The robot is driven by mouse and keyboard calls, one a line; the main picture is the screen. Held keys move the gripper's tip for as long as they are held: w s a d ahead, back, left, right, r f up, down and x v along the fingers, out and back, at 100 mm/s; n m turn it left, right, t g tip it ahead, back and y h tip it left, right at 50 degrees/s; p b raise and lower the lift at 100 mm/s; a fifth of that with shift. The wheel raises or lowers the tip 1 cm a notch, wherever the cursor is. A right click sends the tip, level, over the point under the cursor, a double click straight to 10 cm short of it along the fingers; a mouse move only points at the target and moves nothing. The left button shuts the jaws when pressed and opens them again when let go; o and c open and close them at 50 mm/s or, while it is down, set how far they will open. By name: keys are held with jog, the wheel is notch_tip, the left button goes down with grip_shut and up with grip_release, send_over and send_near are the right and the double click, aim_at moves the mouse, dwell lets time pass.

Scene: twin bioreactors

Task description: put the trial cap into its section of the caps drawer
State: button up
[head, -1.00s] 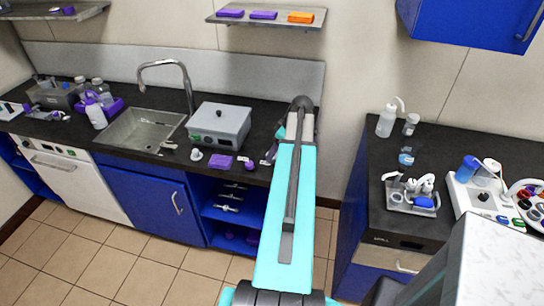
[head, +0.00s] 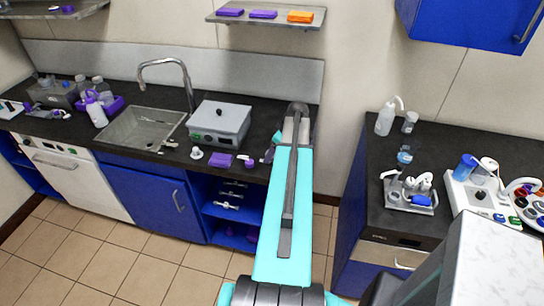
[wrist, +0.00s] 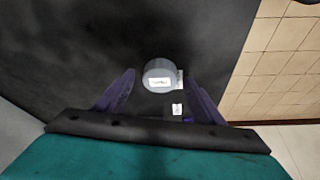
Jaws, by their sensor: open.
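A grey round cap (wrist: 158,76) with a white label stands on the dark counter in the wrist view. The label is too small to read, so I cannot confirm it is the trial cap. My gripper (wrist: 160,80) is open, with its purple fingers on either side of the cap and no clear contact. In the head view, the fingers are mostly hidden behind my arm at the right end of the sink counter. A drawer front (head: 392,256) with a handle is under the right counter; I cannot tell whether it is the caps drawer.
Left of my arm, a small purple cap (head: 249,163), a purple block (head: 220,159) and a grey box (head: 219,124) sit on the sink counter (head: 180,162). The right counter holds a tray (head: 409,203) and bottles. Tiled floor lies between the counters.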

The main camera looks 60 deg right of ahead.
jog(key=c, duration=1.2)
jog(key=shift+r, duration=0.1)
jog(key=shift+r+b, duration=1.05)
jog(key=shift+r, duration=0.4)
jog(key=s+a+b, duration=0.1)
jog(key=s+a, duration=0.2)
jog(key=s, duration=0.1)
jog(key=s+a+r+b, duration=0.1)
jog(key=s+a+b, duration=0.1)
jog(key=s, duration=0.3)
jog(key=s+a+r+b, duration=0.1)
jog(key=s+a+b, duration=0.1)
jog(key=s+a, duration=0.2)
jog(key=shift+s, duration=0.2)
jog(key=shift+d, duration=0.1)
